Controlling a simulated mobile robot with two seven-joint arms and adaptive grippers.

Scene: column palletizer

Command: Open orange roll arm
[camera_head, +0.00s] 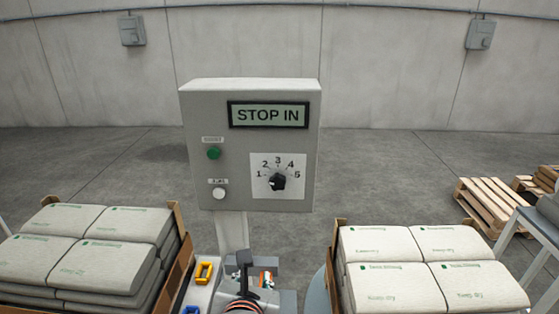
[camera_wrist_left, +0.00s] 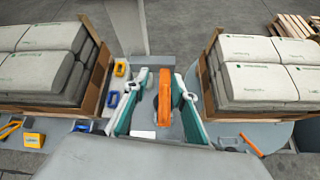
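The orange roll arm (camera_wrist_left: 165,96) stands upright in the left wrist view, above a grey surface. My left gripper (camera_wrist_left: 160,84) is open, with one teal and white finger on each side of the orange arm. A gap shows between the left finger and the arm; the right finger is closer, and I cannot tell whether it touches. In the head view my left gripper (camera_head: 252,282) is at the bottom centre, where only a small patch of orange shows. My right gripper is not in view.
A grey control box (camera_head: 250,145) reads "STOP IN", with a green button, a white button and a dial. Stacked bags stand on the left (camera_head: 85,250) and right (camera_head: 425,265). A yellow part (camera_head: 203,271) and a blue part (camera_wrist_left: 114,99) lie left of the gripper.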

